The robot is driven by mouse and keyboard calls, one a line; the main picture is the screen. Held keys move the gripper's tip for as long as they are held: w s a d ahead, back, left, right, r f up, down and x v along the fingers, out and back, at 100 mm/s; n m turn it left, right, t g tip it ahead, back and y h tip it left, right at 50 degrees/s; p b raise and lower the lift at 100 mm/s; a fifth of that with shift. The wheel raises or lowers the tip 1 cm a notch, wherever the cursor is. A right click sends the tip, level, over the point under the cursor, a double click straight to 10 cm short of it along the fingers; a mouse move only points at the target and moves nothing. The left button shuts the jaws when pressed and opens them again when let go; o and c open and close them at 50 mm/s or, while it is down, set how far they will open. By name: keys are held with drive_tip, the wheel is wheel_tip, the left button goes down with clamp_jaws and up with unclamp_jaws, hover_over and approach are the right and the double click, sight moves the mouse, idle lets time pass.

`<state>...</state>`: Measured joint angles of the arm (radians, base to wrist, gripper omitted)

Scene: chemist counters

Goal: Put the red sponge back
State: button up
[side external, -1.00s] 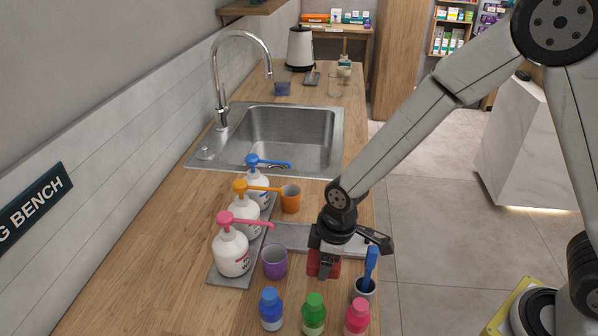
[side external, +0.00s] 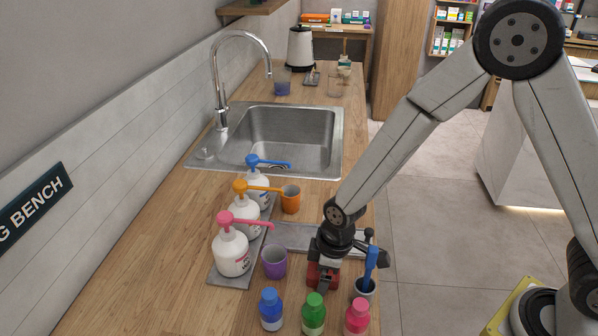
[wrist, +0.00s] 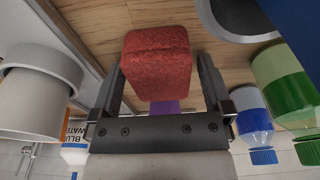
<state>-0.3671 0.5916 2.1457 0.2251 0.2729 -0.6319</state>
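The red sponge (side external: 314,274) is a small block low over the front of the wooden counter, partly hidden by my gripper (side external: 323,284). In the wrist view the sponge (wrist: 156,58) sits between the two fingers of my gripper (wrist: 160,85), which are close against its sides. My gripper is shut on the sponge, pointing down. I cannot tell whether the sponge's underside touches the counter.
A purple cup (side external: 275,262) is left of my gripper; a grey cup (side external: 364,291) with a blue-handled brush (side external: 371,262) is right. Blue (side external: 271,310), green (side external: 314,315) and pink (side external: 357,317) bottles stand in front. Pump bottles (side external: 231,253) stand left; a grey strip (side external: 295,237) lies behind.

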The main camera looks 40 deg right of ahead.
drive_tip(key=shift+r, duration=0.15)
wheel_tip(320, 180, up, 12)
drive_tip(key=s+d, duration=0.1)
drive_tip(key=shift+s+d, duration=0.15)
idle(0.8)
idle(0.5)
drive_tip(key=s+d+f+m, duration=0.1)
drive_tip(key=s+d+m, duration=0.2)
drive_tip(key=d, duration=0.4)
drive_tip(key=s+d+m+t+h, duration=0.1)
drive_tip(key=s+d+m, duration=0.2)
drive_tip(key=d+m, duration=0.3)
drive_tip(key=shift+s+d+f, duration=0.15)
drive_tip(key=shift+d+f, duration=0.2)
drive_tip(key=shift+f, duration=0.05)
